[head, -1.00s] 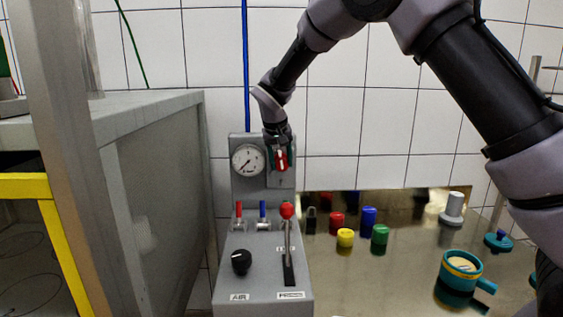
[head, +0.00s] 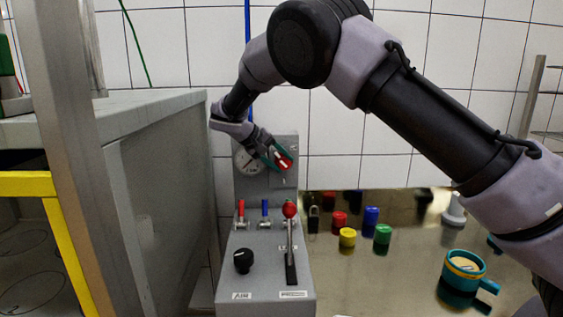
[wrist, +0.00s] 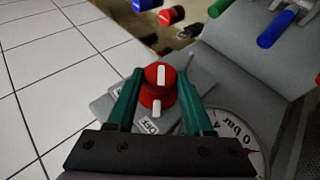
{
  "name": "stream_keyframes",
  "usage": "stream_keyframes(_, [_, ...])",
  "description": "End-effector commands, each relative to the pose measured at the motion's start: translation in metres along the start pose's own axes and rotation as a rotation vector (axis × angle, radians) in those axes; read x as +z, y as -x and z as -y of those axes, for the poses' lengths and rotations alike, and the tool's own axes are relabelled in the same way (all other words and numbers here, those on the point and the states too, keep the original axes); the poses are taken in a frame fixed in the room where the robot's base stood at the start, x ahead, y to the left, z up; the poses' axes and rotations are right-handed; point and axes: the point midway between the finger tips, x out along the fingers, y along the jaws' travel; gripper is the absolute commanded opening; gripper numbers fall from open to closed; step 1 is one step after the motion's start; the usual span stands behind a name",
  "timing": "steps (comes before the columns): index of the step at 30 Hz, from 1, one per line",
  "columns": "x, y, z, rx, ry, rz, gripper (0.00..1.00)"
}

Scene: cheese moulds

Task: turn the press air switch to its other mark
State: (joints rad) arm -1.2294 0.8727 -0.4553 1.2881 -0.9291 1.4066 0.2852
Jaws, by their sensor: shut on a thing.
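The switch is a red rotary knob (head: 284,162) with a white bar on top, on the upright panel beside the gauge. In the wrist view the red knob (wrist: 158,88) sits between the two green fingers, its white bar in line with them. My gripper (head: 277,159) is shut on the knob and comes at it tilted from the upper left. In the wrist view my gripper (wrist: 158,80) has a finger on each side of the knob. A small white label (wrist: 149,126) lies beside the knob, partly hidden. Its print is hard to read.
A round gauge (head: 246,164) is partly hidden behind my gripper. Below are small red and blue valve handles (head: 265,212), a red-topped lever (head: 290,230) and a black knob (head: 243,260). Several coloured cylinders (head: 347,238) and a teal cup (head: 463,268) stand on the metal table.

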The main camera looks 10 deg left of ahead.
Motion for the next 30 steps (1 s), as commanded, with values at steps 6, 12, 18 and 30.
stream_keyframes(6, [0.0005,-0.0004,0.0009,0.025,0.012,0.002,0.0])
stream_keyframes(12, [0.0006,-0.0004,0.0009,0.025,0.013,0.002,0.0])
stream_keyframes(18, [0.0006,-0.0004,0.0009,0.024,0.012,0.002,0.78])
stream_keyframes(30, [-0.0001,0.0052,0.0011,0.023,0.011,0.0,0.82])
